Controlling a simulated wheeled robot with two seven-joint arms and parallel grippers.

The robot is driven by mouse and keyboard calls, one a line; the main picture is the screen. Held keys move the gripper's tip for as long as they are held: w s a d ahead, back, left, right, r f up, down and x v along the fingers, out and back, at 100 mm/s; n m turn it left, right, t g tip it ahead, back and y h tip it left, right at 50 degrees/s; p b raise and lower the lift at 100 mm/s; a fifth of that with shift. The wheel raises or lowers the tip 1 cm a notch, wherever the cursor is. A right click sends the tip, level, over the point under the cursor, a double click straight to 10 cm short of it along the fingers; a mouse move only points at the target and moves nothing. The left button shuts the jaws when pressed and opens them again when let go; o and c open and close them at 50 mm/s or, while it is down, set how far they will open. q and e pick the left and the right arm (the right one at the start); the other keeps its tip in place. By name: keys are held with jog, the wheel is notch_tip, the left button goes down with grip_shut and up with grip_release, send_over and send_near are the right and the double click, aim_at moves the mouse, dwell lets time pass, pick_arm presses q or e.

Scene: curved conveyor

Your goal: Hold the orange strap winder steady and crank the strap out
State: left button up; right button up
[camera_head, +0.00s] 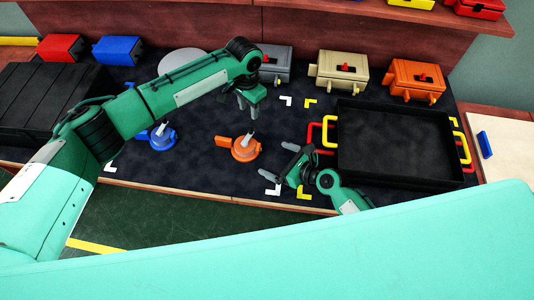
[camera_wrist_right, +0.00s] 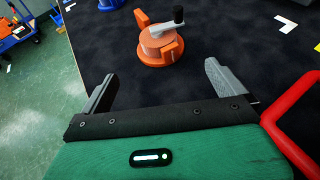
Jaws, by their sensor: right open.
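The orange strap winder (camera_head: 245,149) stands on the dark mat (camera_head: 205,172) near the middle, with an orange tab sticking out to its left.
A blue winder (camera_head: 162,137) stands left of the orange one, under my left forearm. A black tray (camera_head: 395,181) with red and yellow handles lies close right of my right gripper. Grey (camera_head: 276,64), beige (camera_head: 341,70) and orange (camera_head: 415,79) boxes line the back.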

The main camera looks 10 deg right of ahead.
aim_at(248, 148)
jog(key=x, duration=1.3)
jog(key=shift+a+f, duration=0.1)
jog(key=shift+f, duration=0.05)
jog(key=c, duration=1.1)
jog(key=shift+o, duration=0.2)
